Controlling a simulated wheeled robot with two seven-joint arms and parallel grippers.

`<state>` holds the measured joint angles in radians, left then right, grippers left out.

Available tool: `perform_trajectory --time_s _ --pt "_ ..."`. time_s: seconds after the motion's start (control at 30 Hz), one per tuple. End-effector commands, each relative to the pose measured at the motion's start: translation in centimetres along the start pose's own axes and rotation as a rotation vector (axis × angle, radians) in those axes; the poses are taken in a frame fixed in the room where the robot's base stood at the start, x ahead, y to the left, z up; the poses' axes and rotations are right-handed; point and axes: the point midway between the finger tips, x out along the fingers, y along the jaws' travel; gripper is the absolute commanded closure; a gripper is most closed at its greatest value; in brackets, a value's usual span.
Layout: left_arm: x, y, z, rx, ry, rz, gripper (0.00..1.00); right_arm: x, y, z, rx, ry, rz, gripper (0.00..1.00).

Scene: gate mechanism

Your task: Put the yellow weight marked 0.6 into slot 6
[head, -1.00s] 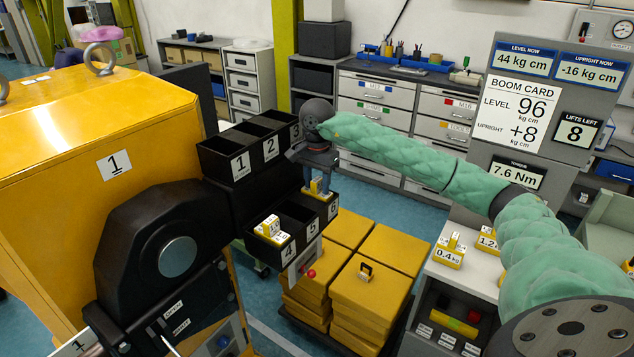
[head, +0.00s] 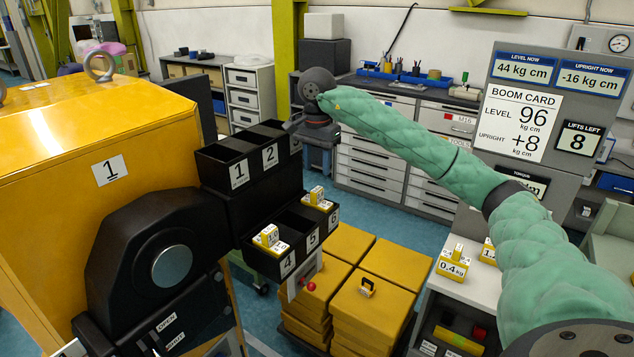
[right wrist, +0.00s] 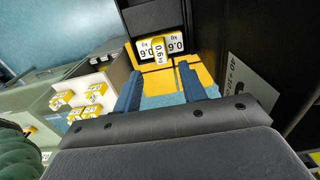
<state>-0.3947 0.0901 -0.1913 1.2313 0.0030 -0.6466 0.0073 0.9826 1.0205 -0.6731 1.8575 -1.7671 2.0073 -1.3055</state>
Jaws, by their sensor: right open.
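The yellow weight marked 0.6 (head: 318,199) sits upright in slot 6 (head: 333,218), the far compartment of the lower black row. In the right wrist view the weight (right wrist: 161,49) shows its white 0.6 labels and yellow handle, beyond my fingertips. My right gripper (head: 318,168) is above slot 6, open and empty, its blue fingers clear of the weight. In the right wrist view the two fingers of my right gripper (right wrist: 162,86) are spread apart with nothing between them. My left gripper is not in view.
Another yellow weight (head: 269,239) sits in slot 4; slot 5 (head: 312,236) looks empty. Upper bins 1 and 2 (head: 270,156) stand behind. Yellow stacked blocks (head: 372,307) are below. More weights, one marked 0.4 kg (head: 453,264), stand on the grey bench. The orange machine is at left.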

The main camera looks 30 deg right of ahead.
Motion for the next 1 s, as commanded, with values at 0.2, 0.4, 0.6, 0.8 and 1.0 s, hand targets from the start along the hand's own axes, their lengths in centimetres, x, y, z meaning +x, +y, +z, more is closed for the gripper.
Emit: perform_trajectory --time_s 0.2,0.4,0.6,0.8,1.0 --pt "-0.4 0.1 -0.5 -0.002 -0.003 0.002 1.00 -2.0 0.0 -0.1 0.000 0.003 -0.001 0.58" --pt "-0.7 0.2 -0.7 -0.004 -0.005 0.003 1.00 -2.9 0.0 0.0 0.000 0.001 0.000 0.58" --pt "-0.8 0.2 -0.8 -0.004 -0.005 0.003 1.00 -3.2 0.0 0.0 0.001 0.001 0.000 0.58" --pt "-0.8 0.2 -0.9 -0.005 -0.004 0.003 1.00 -3.1 0.0 0.0 0.001 0.000 0.000 0.58" --pt "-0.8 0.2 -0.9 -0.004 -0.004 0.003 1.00 -3.1 0.0 0.0 0.000 0.000 0.000 0.58"
